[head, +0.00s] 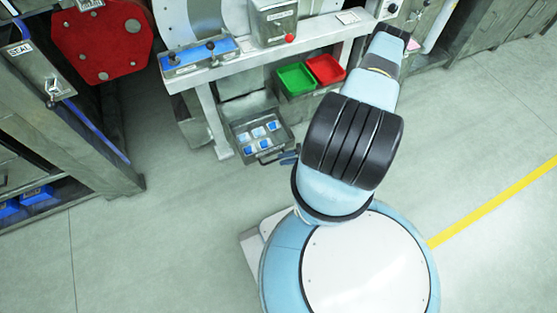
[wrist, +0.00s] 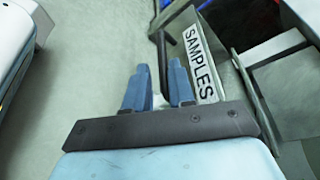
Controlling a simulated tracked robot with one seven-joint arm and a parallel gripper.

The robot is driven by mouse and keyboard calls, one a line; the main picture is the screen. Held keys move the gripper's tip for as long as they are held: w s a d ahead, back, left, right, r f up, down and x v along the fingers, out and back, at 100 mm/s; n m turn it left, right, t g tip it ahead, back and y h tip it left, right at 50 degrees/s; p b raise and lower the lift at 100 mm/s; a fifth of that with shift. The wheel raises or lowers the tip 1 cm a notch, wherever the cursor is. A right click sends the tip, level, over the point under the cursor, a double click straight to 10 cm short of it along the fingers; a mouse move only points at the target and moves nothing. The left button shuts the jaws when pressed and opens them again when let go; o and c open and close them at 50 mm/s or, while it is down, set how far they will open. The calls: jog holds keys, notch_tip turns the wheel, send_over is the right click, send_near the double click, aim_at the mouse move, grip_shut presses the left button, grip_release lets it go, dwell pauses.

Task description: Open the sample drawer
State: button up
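The sample drawer (head: 278,153) stands pulled out below the bench in the head view, with several blue-and-white samples (head: 261,136) showing inside. In the wrist view its front carries a white SAMPLES label (wrist: 200,64). A dark handle bar (wrist: 161,62) runs along that front, to the left of the label. My gripper (wrist: 159,66) has its two blue fingers apart, one on each side of the bar, with small gaps showing. In the head view my gripper (head: 289,157) is at the drawer's front right corner, partly hidden by my arm.
A green bin (head: 295,79) and a red bin (head: 325,69) sit right of the drawer under the bench. A bench leg (head: 215,125) stands close on its left. A red drum part (head: 100,42) and a grey cabinet (head: 45,110) are farther left. The floor in front is clear.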

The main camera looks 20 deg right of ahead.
jog(key=v, duration=1)
